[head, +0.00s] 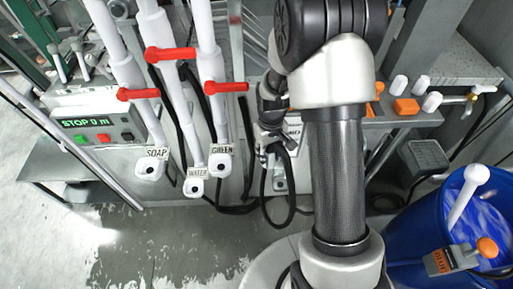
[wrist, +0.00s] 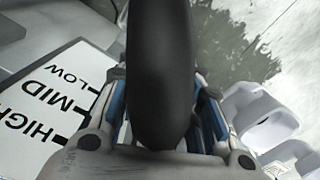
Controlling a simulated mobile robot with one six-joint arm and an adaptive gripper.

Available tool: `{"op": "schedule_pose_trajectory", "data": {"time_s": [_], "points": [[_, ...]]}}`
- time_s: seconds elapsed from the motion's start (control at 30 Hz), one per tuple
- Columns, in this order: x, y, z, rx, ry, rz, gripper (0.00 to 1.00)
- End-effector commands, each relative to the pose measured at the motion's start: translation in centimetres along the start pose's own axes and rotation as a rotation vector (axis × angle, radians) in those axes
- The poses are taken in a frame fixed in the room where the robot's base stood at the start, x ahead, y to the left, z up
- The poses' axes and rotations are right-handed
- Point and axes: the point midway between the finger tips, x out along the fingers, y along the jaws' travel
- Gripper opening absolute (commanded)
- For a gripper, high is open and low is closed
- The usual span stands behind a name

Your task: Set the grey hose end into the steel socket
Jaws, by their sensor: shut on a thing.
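My gripper (head: 267,150) is at the front of the machine, to the right of the GREEN pipe. In the wrist view, my gripper (wrist: 165,112) is shut on a thick dark hose (wrist: 160,60) that stands between its two fingers. In the head view, the dark hose (head: 291,205) hangs from the gripper in a loop towards the floor. Its end is hidden by the gripper. A pale fitting with a dark hole (head: 280,185) sits low, just below and right of the gripper. I cannot tell whether it is the steel socket.
Pale outlets marked SOAP (head: 150,169), WATER (head: 195,187) and GREEN (head: 221,167) stand left of the gripper, under red-handled pipes. A HIGH/MID/LOW label (wrist: 55,105) is close by the fingers. A blue barrel (head: 420,220) stands at right. Wet floor (head: 150,240) in front is open.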

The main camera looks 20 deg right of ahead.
Motion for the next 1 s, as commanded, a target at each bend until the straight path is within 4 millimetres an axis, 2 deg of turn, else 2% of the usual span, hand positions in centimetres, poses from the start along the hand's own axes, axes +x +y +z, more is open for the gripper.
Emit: {"op": "schedule_pose_trajectory", "data": {"time_s": [0.03, 0.1, 0.2, 0.3, 0.47, 0.67, 1.0], "points": [[2.5, 1.3, 0.4, -0.015, -0.006, -0.002, 0.00], [4.7, 2.8, 0.7, -0.045, -0.004, -0.002, 0.00], [7.0, 4.3, 1.2, -0.079, -0.003, -0.002, 0.00], [8.5, 5.3, 1.5, -0.103, -0.002, -0.001, 0.00], [9.3, 5.8, 1.7, -0.119, 0.002, 0.001, 0.00], [9.9, 5.8, 1.7, -0.119, 0.001, 0.001, 0.00], [12.1, 5.8, 1.7, -0.118, 0.001, 0.000, 0.00]]}}
